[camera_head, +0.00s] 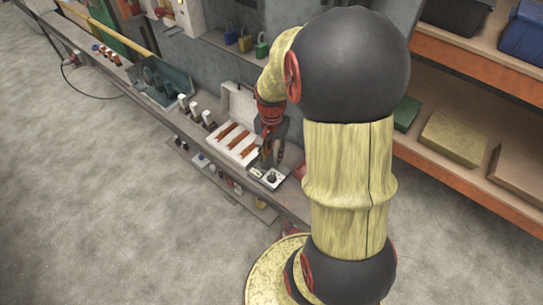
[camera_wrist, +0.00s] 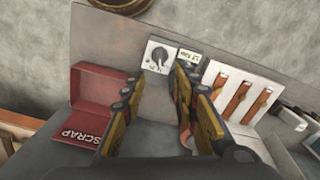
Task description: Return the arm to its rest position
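My arm, yellow with black joints, stands bent in the right half of the head view. My gripper (camera_head: 272,152) hangs at its end over the bench, beside a white tray. In the wrist view my gripper (camera_wrist: 153,100) has its two yellow and black fingers apart. I see nothing held between them, only the grey bench top and a small panel with a dark knob (camera_wrist: 158,55) beyond the fingertips. That knob panel also shows in the head view (camera_head: 271,177), just below the gripper.
A white tray (camera_head: 222,150) with several orange-brown strips lies left of the gripper. A red box marked SCRAP (camera_wrist: 92,100) is left of the fingers in the wrist view. A toolbox (camera_head: 160,81) is farther along the bench. Orange shelving (camera_head: 470,55) stands right; the floor (camera_head: 110,200) is clear.

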